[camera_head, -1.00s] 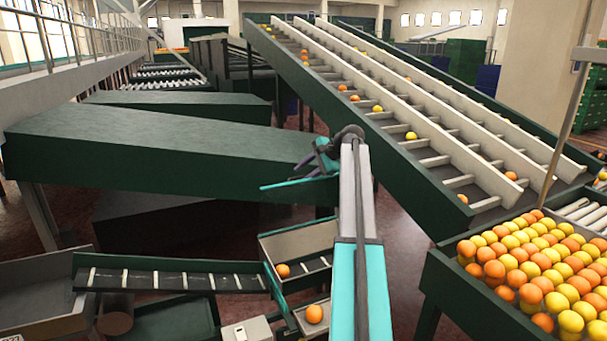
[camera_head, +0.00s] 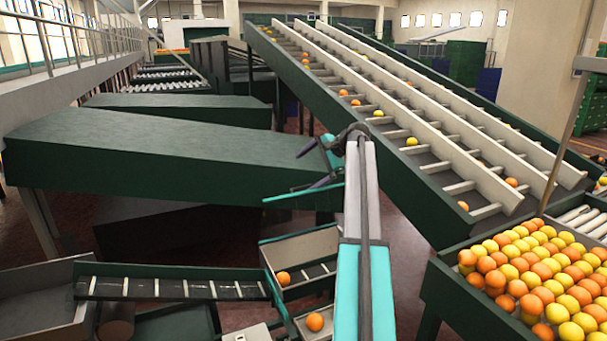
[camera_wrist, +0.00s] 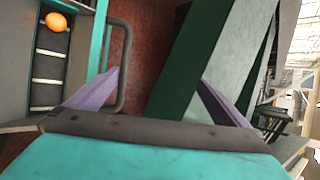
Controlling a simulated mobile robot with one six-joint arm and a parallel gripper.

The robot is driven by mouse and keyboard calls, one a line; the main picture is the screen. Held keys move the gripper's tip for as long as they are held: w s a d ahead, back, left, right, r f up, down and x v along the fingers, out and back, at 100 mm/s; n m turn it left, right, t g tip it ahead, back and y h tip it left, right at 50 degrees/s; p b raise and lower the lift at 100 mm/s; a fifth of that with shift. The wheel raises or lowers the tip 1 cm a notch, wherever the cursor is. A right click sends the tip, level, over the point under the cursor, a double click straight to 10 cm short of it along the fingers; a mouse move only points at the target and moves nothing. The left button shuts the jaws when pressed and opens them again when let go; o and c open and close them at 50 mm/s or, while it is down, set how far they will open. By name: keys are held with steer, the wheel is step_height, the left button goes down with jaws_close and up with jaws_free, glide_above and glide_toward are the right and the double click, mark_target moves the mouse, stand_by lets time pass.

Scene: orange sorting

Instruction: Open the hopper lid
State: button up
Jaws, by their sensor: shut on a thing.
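The hopper lid (camera_head: 300,192) shows in the head view as a thin teal-edged strip, raised above a grey-walled bin (camera_head: 322,243) that looks like the hopper. My gripper (camera_head: 318,183) is at the lid's right end. In the wrist view the lid is a narrow teal strip (camera_wrist: 97,42) at upper left. Its dark grey U-shaped handle (camera_wrist: 124,60) runs beside the left purple finger of my gripper (camera_wrist: 159,75). The jaws are shut on the handle; the exact contact is partly hidden by the finger.
An orange (camera_head: 283,278) lies in the bin and another orange (camera_head: 315,322) below it. A long green beam (camera_head: 150,150) stands behind the lid. An inclined conveyor (camera_head: 400,120) rises on the right. A full fruit crate (camera_head: 455,290) is at lower right.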

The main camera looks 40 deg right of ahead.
steer(key=shift+s+d+r+p, duration=0.15)
steer(key=shift+d+r, duration=0.25)
steer(key=shift+r, duration=0.4)
steer(key=shift+d+r+p, duration=0.2)
steer(key=shift+d+r, duration=0.25)
steer(key=shift+r, duration=0.4)
steer(key=shift+s+d+r+p, duration=0.15)
steer(key=shift+d+r, duration=0.25)
steer(key=shift+r, duration=0.55)
steer(key=shift+c, duration=1)
steer(key=s+r, duration=0.2)
steer(key=s, duration=0.1)
steer(key=shift+a+r, duration=0.1)
steer(key=shift+a, duration=0.05)
steer(key=c, duration=1.5)
steer(key=shift+o, duration=0.2)
steer(key=shift+w+d+r, duration=0.1)
steer(key=shift+d+r, duration=0.2)
steer(key=shift+r, duration=0.25)
steer(key=shift+d+r, duration=0.3)
steer(key=shift+r, duration=0.2)
steer(key=b+v, duration=0.2)
steer(key=v, duration=1.2)
steer(key=shift+s+f, duration=0.15)
steer(key=shift+s, duration=0.05)
